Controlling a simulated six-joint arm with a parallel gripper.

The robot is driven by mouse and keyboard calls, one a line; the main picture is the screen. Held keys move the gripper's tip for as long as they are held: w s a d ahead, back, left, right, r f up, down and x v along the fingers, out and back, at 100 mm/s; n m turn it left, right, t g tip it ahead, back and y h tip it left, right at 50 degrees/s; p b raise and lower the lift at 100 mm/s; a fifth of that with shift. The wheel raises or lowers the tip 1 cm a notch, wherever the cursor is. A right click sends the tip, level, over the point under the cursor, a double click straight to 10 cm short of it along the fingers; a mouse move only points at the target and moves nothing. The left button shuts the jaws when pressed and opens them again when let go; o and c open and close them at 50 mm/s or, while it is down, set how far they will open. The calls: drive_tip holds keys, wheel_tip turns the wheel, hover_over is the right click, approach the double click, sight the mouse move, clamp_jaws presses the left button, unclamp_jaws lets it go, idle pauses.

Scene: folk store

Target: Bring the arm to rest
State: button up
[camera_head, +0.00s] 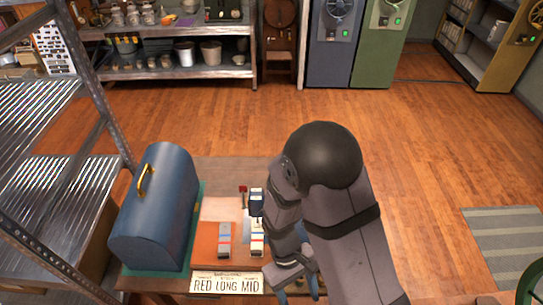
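My arm (352,235) rises over the right part of the work table, bent at a large dark round joint (322,155). A second grey run of the arm comes down on the left side of this joint toward the table's front edge. My gripper (292,278) seems to be at its lower end, beside the sign. It is small and partly covered by my own links, so I cannot tell whether its fingers are open or shut, or whether it holds anything.
A blue domed box (155,210) with a yellow handle stands on the table's left. Small grey (224,240) and white (257,238) blocks lie near the middle. A metal rack (45,170) stands left; wooden floor (430,140) is clear.

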drive_tip(key=w+d+r+m+t+y+b, duration=0.2)
drive_tip(key=w+d+r+m+t, duration=0.2)
drive_tip(key=r, duration=0.6)
drive_tip(key=w+d+m, duration=0.1)
drive_tip(key=d+m, duration=0.1)
drive_tip(key=d, duration=0.1)
drive_tip(key=shift+d+r+t+y+b, duration=0.3)
drive_tip(key=shift+y, duration=0.1)
